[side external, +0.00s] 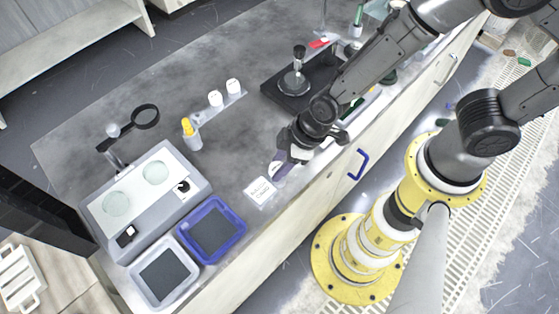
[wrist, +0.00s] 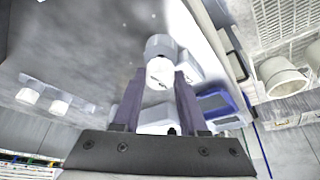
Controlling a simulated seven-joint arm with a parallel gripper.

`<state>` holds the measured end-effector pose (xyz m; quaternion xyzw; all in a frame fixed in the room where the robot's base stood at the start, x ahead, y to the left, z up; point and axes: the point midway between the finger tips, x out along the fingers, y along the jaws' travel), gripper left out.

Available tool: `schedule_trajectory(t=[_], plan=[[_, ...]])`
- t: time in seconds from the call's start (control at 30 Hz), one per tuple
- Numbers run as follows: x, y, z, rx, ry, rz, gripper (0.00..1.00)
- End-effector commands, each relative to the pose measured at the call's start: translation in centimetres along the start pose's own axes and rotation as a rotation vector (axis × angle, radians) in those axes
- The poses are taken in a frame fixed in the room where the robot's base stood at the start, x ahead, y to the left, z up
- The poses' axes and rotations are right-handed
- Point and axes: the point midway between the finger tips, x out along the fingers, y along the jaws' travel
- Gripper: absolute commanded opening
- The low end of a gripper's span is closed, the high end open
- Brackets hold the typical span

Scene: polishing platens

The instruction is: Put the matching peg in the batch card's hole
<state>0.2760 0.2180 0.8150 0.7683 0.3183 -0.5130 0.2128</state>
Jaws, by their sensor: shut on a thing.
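My gripper (wrist: 160,84) has dark purple fingers, shut on a white cylindrical peg (wrist: 160,62) between the fingertips in the wrist view. In the side view my gripper (side external: 277,168) is low over the bench near its front edge, just above and right of the white batch card (side external: 259,192). The held peg cannot be made out there. The card lies flat with small dark print; its hole is too small to tell. Two other white pegs (side external: 224,92) stand on a grey strip at the back; they also show in the wrist view (wrist: 44,101).
A blue tray (side external: 240,232) and a white tray (side external: 150,296) lie left of the card, beside a grey polishing machine (side external: 205,190). A yellow-capped bottle (side external: 194,142) stands by the peg strip. A black stand (side external: 270,91) is behind my gripper. Bare bench lies between.

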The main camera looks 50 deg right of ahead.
Motion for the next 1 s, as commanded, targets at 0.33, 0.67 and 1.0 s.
schedule_trajectory(t=[0.33,0.67,1.0], plan=[[0.7,0.0,0.3,0.000,0.000,0.000,0.00],[1.4,0.0,0.6,0.001,0.001,0.000,0.00],[1.4,0.0,0.6,0.001,0.000,0.000,0.77]])
